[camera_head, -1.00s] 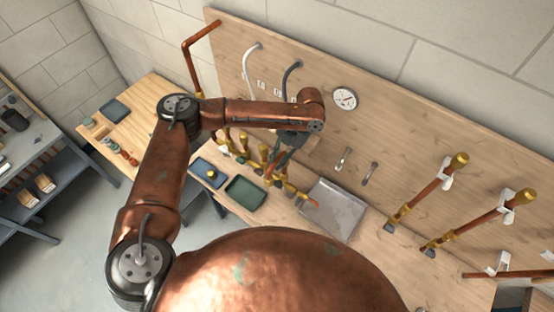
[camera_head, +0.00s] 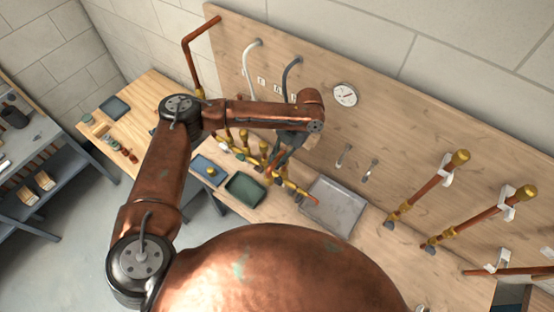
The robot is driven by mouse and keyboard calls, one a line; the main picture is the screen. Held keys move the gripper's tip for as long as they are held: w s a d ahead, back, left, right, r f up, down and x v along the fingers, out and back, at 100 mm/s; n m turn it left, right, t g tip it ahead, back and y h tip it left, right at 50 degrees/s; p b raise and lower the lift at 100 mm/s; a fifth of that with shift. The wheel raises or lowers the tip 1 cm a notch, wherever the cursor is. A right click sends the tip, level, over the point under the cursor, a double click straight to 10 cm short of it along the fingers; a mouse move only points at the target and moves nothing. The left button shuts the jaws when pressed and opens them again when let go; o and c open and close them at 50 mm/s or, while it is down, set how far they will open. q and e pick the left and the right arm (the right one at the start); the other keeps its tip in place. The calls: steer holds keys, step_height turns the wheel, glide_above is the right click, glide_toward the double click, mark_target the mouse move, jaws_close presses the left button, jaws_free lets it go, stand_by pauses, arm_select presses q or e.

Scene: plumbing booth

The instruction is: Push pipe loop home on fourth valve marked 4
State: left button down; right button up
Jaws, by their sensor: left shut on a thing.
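My left gripper (camera_head: 283,152) is at the row of brass valves (camera_head: 263,150), below the end of my copper arm. Its wrist hides most of the fingers; it is shut, apparently on the pipe loop, but the grip is hidden. A dark grey pipe loop (camera_head: 288,72) arches from the wooden backboard, and its lower end disappears behind my forearm. A white pipe loop (camera_head: 248,60) stands to its left. Small number labels (camera_head: 277,89) are on the board, too small to read surely. I cannot tell which valve is number 4 or how the loop sits on it. My right gripper is out of view.
A blue tray (camera_head: 203,164), a green tray (camera_head: 245,202) and a grey metal tray (camera_head: 333,222) lie on the bench in front of the valves. A round gauge (camera_head: 345,95) and copper pipes (camera_head: 428,187) are on the board. A side shelf (camera_head: 40,160) stands at left.

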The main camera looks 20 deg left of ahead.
arm_select(q)
steer(key=shift+f, duration=0.15)
steer(key=c, duration=1.8)
jaws_free()
steer(key=v, duration=1.2)
step_height(320, 180, up, 6)
steer(key=p, duration=0.8)
